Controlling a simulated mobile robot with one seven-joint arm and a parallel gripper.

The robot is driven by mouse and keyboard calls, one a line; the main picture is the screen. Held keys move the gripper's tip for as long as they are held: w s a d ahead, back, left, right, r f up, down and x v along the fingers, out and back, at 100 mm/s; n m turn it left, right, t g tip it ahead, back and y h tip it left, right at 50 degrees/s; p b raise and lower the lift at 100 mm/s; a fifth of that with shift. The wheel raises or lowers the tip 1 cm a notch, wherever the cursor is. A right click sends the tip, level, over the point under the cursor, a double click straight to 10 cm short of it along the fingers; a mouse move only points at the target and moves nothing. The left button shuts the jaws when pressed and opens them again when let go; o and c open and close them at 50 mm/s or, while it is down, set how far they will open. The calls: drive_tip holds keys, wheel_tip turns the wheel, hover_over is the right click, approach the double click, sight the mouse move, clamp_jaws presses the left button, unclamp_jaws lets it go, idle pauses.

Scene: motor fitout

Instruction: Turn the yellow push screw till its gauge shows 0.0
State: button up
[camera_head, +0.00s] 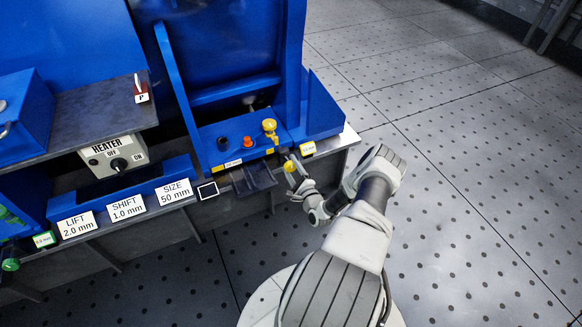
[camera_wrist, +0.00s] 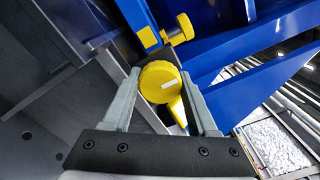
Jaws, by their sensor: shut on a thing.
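The yellow push screw has a round yellow knob (camera_head: 290,166) on the front of the bench, below the blue machine.
Another yellow knob (camera_head: 269,125) and an orange-red knob (camera_head: 248,142) stand on the blue block above. A dark ledge (camera_head: 253,180) juts out left of my gripper. The heater switch (camera_head: 118,163) is farther left. Perforated floor (camera_head: 470,190) lies open to the right.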

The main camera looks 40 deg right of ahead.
drive_tip(key=shift+w+r, duration=0.1)
drive_tip(key=o, duration=1.4)
drive_tip(key=shift+s+a, duration=0.1)
drive_tip(key=shift+s, duration=0.15)
